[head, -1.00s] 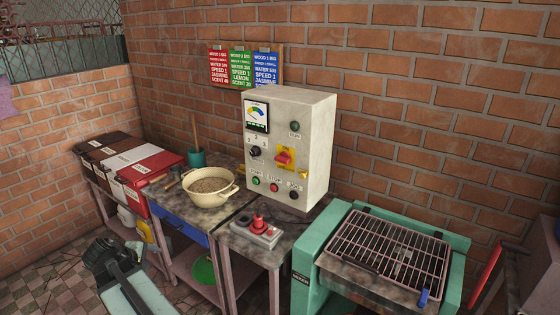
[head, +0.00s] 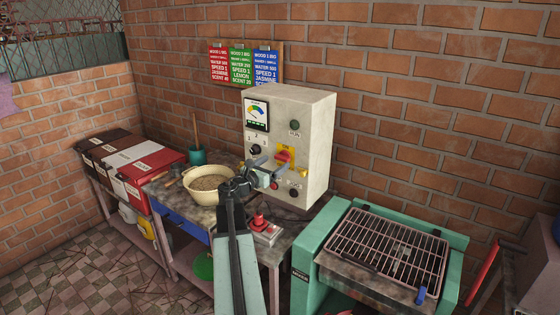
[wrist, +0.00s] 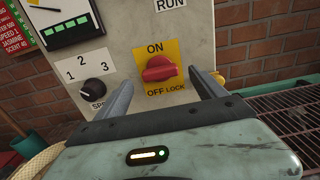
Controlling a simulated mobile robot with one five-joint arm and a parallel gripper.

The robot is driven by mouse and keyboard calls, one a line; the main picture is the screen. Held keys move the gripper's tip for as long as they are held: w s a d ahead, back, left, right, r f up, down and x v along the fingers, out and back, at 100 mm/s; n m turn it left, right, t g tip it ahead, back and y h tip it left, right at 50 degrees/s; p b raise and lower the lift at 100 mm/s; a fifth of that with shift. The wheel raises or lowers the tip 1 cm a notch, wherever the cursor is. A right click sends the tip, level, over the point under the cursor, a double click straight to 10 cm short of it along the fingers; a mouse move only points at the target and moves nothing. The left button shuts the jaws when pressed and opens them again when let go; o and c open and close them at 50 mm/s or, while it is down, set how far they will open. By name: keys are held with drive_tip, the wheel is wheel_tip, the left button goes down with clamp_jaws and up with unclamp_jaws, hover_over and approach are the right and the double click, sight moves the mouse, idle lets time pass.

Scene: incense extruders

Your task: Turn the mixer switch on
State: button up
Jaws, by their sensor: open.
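The mixer switch is a red rotary handle (wrist: 160,69) on a yellow plate (wrist: 176,50) marked ON above and OFF LOCK below. Its handle lies roughly level, between the two marks. In the head view the red handle (head: 284,156) sits on the front of the pale control box (head: 316,150). My gripper (wrist: 160,80) is open and empty, facing the box. In the wrist view its fingers frame the handle left and right. I see no contact; the exact gap to the panel cannot be told. In the head view my gripper (head: 268,166) is just left of and below the handle.
A black speed knob (wrist: 94,91) is left of the switch. Push buttons, including a red one (head: 275,185), sit below. A red-topped box (head: 264,230) is on the table. A cream pot (head: 203,184) stands left; a green-framed rack (head: 389,257) stands right.

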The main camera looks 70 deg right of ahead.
sight(281, 160)
drive_tip(key=x, duration=0.4)
drive_tip(key=c, duration=1.4)
drive_tip(key=shift+o, duration=0.2)
drive_tip(key=m, duration=0.4)
drive_tip(key=shift+m, duration=0.4)
drive_tip(key=m, duration=0.9)
drive_tip(key=shift+f, duration=0.1)
drive_tip(key=shift+s+m, duration=0.1)
drive_tip(key=shift+m, duration=2.1)
